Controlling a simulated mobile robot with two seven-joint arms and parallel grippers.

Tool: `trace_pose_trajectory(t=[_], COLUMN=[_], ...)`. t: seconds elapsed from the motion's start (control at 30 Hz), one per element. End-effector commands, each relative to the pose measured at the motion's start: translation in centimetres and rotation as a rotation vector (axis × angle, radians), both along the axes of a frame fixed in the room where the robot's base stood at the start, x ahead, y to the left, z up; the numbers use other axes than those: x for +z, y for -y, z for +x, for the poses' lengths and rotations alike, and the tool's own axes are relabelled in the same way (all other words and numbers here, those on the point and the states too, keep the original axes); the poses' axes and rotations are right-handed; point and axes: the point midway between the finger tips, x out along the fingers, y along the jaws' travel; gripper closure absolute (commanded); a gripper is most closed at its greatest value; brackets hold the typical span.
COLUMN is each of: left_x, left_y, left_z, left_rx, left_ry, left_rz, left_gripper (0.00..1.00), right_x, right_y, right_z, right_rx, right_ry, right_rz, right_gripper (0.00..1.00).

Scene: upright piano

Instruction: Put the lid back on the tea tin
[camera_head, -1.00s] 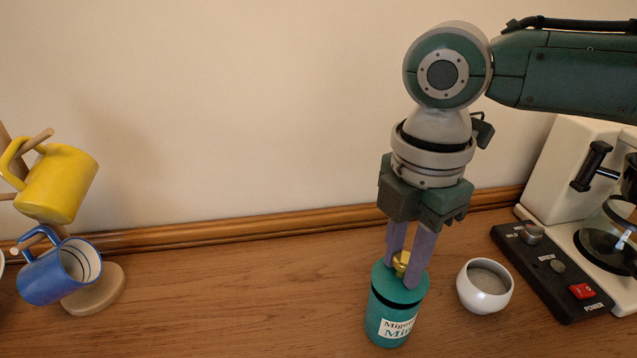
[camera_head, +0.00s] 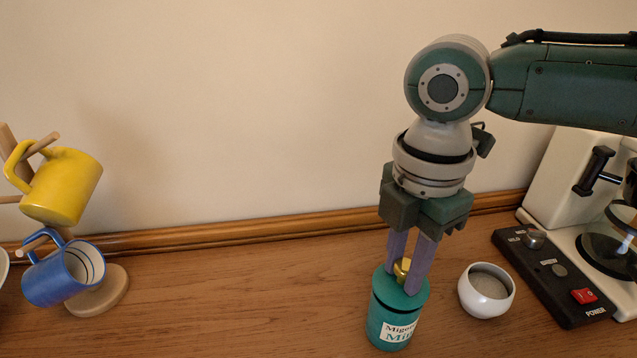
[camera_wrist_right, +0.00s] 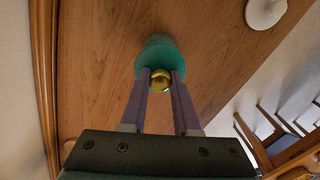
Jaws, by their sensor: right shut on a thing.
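The teal tea tin (camera_head: 381,333) with a white label stands upright on the wooden top. Its teal lid (camera_head: 388,286) with a gold knob (camera_head: 402,267) is on or just over the tin's mouth; a thin dark band shows between them. I cannot tell if it is fully seated. My right gripper (camera_head: 407,277) points down and is shut on the knob. In the right wrist view, the knob (camera_wrist_right: 161,80) sits between the two fingers, and the lid (camera_wrist_right: 153,56) hides most of the tin. My left gripper is not in view.
A small white bowl (camera_head: 486,291) stands just right of the tin. A coffee machine (camera_head: 555,270) is farther right. A yellow mug (camera_head: 65,187) and a blue mug (camera_head: 50,283) hang on a wooden stand at the left. The wooden top (camera_head: 240,300) between is clear.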

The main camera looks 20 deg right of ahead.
Motion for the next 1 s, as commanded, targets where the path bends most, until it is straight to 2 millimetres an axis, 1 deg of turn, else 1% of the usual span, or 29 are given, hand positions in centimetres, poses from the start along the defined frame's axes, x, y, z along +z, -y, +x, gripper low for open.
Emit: trace_pose_trajectory(t=[0.5, 0.8, 1.0], left_x=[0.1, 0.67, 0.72], left_y=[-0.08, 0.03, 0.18], left_z=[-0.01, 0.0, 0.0], left_rx=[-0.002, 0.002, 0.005], left_ry=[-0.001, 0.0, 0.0], left_rz=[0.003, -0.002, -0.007], left_gripper=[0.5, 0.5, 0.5], right_x=[0.02, 0.14, 0.03], right_y=[0.01, 0.03, 0.05], right_z=[0.01, 0.01, 0.03], right_rx=[0.0, 0.001, 0.001], right_ry=[0.0, 0.0, 0.001], right_rz=[0.0, -0.001, -0.001], right_gripper=[1.0, 1.0, 1.0])
